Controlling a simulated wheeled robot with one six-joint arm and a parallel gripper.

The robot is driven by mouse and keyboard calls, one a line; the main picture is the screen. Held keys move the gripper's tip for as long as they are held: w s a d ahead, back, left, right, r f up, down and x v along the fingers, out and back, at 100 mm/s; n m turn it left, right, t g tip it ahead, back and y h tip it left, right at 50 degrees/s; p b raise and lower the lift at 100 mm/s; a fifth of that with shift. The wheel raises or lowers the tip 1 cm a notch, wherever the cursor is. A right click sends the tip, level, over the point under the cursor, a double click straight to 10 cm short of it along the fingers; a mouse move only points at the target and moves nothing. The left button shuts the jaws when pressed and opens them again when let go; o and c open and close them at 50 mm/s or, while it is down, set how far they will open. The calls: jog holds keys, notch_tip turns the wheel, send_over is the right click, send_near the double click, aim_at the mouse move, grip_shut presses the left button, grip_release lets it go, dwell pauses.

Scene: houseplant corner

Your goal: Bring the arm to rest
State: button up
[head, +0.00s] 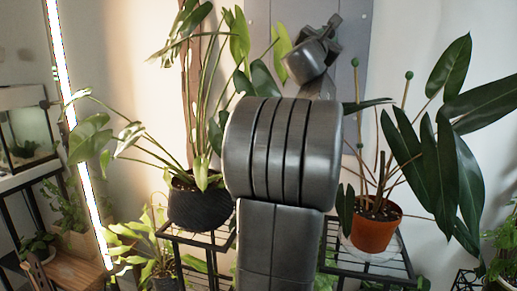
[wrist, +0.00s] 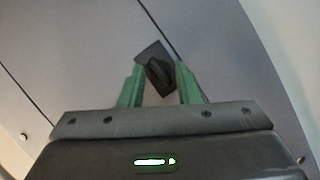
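My arm rises in the middle of the head view and bends toward the grey wall panel. My gripper (wrist: 160,75) shows in the wrist view with two green fingers standing apart, and light shows in the gap between them. A small dark plate with a raised dark part (wrist: 153,62) appears between and beyond the fingertips; I cannot tell how far off it is, but the fingers do not look closed on it. In the head view the end of my arm is dark and small, and its fingers are hard to make out.
A tall plant in a black pot (head: 201,203) stands on a wire stand at left. A plant in a terracotta pot (head: 376,228) stands on another wire stand (head: 345,264) at right. Leaves reach near my arm on both sides. The grey panel (head: 350,80) is behind it.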

jog(key=m+g+p, duration=0.1)
jog(key=m+p, duration=0.2)
jog(key=p, duration=0.2)
jog(key=m+g+h+p, duration=0.1)
jog(key=m+p, duration=0.2)
jog(key=p, duration=0.3)
jog(key=r+m+g+p, duration=0.1)
jog(key=m+g+p, duration=0.1)
jog(key=m+p, duration=0.2)
jog(key=shift+a+h+p, duration=0.2)
jog(key=shift+h+p, duration=0.1)
jog(key=shift+p, duration=0.75)
jog(key=shift+m+p, duration=0.4)
jog(key=shift+p, duration=0.4)
jog(key=shift+f, duration=0.25)
